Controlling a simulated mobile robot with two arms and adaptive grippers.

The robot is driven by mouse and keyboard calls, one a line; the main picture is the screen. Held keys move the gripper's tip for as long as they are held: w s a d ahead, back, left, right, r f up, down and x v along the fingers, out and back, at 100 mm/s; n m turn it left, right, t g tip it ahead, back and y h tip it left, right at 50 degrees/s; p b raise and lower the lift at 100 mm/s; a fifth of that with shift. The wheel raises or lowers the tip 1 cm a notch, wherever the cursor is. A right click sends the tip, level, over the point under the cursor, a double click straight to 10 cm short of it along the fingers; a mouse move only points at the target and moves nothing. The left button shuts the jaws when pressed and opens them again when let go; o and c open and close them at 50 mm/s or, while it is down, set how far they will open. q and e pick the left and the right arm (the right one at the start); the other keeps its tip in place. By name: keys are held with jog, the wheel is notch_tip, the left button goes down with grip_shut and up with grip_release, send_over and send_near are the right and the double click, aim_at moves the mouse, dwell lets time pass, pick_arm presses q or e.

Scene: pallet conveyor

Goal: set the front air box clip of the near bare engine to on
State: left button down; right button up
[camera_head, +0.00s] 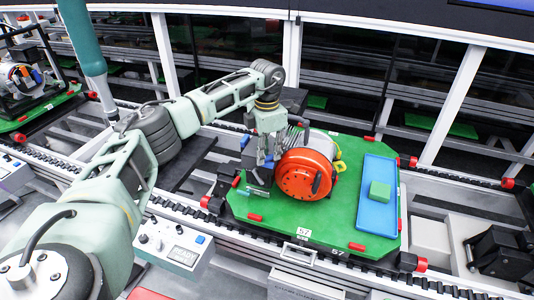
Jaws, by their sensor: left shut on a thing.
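The near bare engine (300,174), with a round orange front cover, sits on a green pallet (290,220) on the conveyor. My left gripper (266,160) reaches down from above at the engine's left side. Its fingers are at the dark air box (258,178) and are shut on a small part there, which I take to be the front air box clip. The fingers hide the clip, so I cannot tell its position. My right gripper is not in view.
A control box (175,245) stands in front of the conveyor. Another engine in a dark frame (25,75) is on a pallet at the far left. Posts and rails stand behind.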

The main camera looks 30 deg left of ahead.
pick_arm(q)
jog(key=n, duration=0.4)
jog(key=shift+w+a+r+n, duration=0.1)
jog(key=shift+w+a+n, duration=0.05)
jog(key=shift+a+n, duration=0.15)
jog(key=n, duration=0.4)
jog(key=shift+a, duration=0.3)
jog(key=shift+n, duration=0.3)
jog(key=c, duration=1.7)
grip_release()
notch_tip(320, 180, up, 12)
jog(key=shift+f, duration=0.1)
